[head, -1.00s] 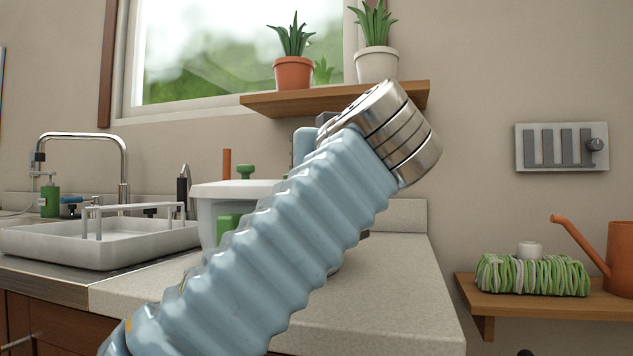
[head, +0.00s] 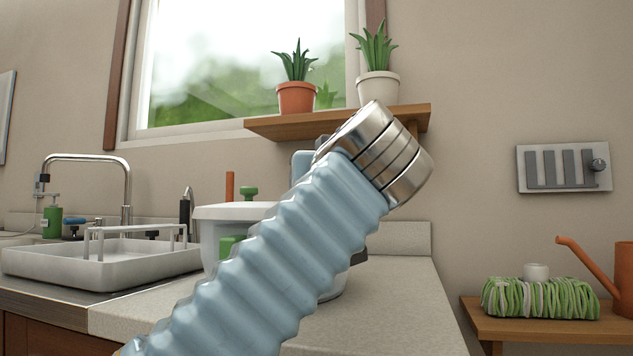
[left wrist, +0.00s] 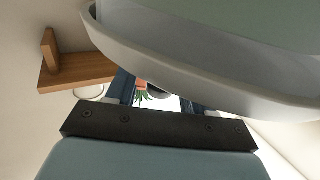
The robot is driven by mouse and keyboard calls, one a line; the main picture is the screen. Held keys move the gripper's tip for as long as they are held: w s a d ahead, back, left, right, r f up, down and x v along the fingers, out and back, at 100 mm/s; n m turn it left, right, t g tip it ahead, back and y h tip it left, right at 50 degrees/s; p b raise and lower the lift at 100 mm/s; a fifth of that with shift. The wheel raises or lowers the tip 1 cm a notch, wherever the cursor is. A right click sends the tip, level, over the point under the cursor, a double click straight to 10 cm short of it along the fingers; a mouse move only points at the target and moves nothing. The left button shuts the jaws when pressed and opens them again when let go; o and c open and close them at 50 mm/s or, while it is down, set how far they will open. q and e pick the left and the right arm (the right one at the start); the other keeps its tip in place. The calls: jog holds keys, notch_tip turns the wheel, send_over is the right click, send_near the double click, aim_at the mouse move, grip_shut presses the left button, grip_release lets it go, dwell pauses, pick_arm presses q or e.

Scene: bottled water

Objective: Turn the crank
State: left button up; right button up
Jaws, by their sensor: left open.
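A white tub (head: 207,236) with a green knob (head: 249,193) on its lid stands on the counter in the head view, largely hidden behind my left arm. An upright brown-orange stick shows beside the knob; I cannot tell whether it is the crank. My left arm, in a blue ribbed sleeve with a metal end, crosses the head view and hides its gripper. In the left wrist view, my left gripper (left wrist: 157,95) has its dark blue fingers apart, with nothing visible held between them. A large pale rim (left wrist: 190,75), apparently the tub's, fills the upper right there, close to the fingers.
A white tray (head: 100,262) and tap (head: 125,185) are at the left. A wooden shelf (head: 270,126) with two potted plants hangs above. At right are a wall panel (head: 563,168) and a low shelf (head: 530,332). The counter's right part (head: 400,310) is clear.

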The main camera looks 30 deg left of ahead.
pick_arm(q)
jog(key=shift+s+d, duration=0.3)
jog(key=b+v, duration=0.2)
jog(key=v, duration=1.1)
